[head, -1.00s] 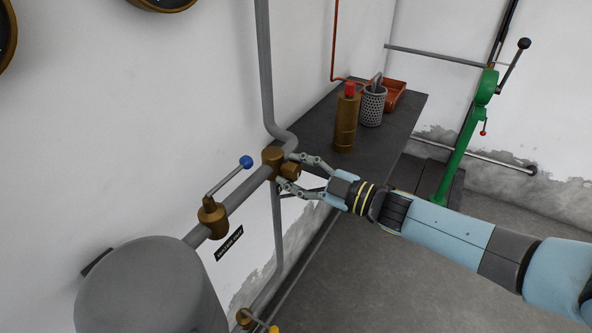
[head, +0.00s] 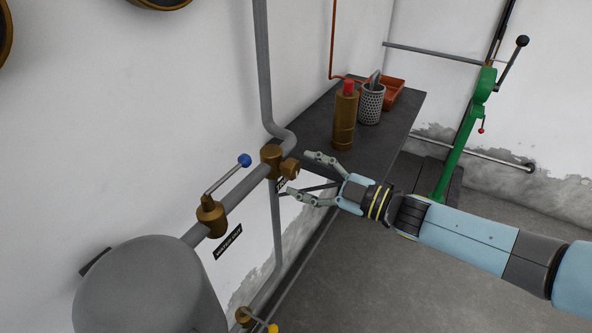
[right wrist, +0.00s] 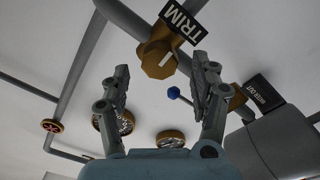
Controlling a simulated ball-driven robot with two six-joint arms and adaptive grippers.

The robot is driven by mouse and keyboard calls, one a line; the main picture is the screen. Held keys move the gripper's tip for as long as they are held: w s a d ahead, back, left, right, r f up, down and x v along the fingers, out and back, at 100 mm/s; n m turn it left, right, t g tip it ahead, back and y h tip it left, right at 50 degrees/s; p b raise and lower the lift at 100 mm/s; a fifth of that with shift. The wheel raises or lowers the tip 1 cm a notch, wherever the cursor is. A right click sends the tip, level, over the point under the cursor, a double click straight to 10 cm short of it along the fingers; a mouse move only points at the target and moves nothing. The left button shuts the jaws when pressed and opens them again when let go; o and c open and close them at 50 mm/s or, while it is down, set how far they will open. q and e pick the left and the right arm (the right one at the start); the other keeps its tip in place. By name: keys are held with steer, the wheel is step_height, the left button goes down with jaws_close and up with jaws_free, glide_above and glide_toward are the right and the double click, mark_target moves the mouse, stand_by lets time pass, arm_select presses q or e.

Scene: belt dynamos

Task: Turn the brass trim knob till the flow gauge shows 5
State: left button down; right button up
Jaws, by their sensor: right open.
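The brass trim knob (head: 290,167) sits on a brass valve body (head: 270,157) in the grey wall pipe. In the right wrist view the knob (right wrist: 158,60) shows a pale pointer line, beside a black TRIM label (right wrist: 185,22). My right gripper (head: 302,174) is open and empty, its fingertips just short of the knob, one to each side in the right wrist view. Two round brass gauges (right wrist: 113,123) (right wrist: 170,139) show there, too small to read. In the head view gauges are cut off at the top and left edges. My left gripper is out of view.
A blue-tipped lever (head: 228,175) stands on the pipe left of the knob, above a grey tank (head: 145,285). A dark shelf (head: 310,125) behind holds a brass bottle (head: 345,120), a perforated cup (head: 371,104) and an orange tray (head: 397,90). A green lever stand (head: 460,140) is at the right.

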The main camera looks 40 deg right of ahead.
steer(key=v, duration=0.9)
steer(key=s+f+m+g+h+b, duration=0.2)
steer(key=s+f+m+b, duration=0.15)
steer(key=f, duration=0.75)
steer(key=s+f+m+g+h+b, duration=0.1)
steer(key=s+f+m+h+b, duration=0.2)
steer(key=f, duration=0.8)
steer(key=s+f+m+g+h+b, duration=0.2)
steer(key=f+b, duration=0.2)
steer(key=f, duration=0.6)
steer(key=s+a+f+m+g+b, duration=0.1)
steer(key=s+a+f+m+g, duration=0.1)
steer(key=s+f+g, duration=0.3)
steer(key=s+a+f+m+g+b, duration=0.1)
steer(key=s+f+g, duration=0.4)
steer(key=s+f, duration=0.8)
steer(key=s+a, duration=0.1)
steer(key=s, duration=0.7)
steer(key=shift+a+m+g+h+b, duration=0.35)
steer(key=shift+a+g+h+b, duration=0.05)
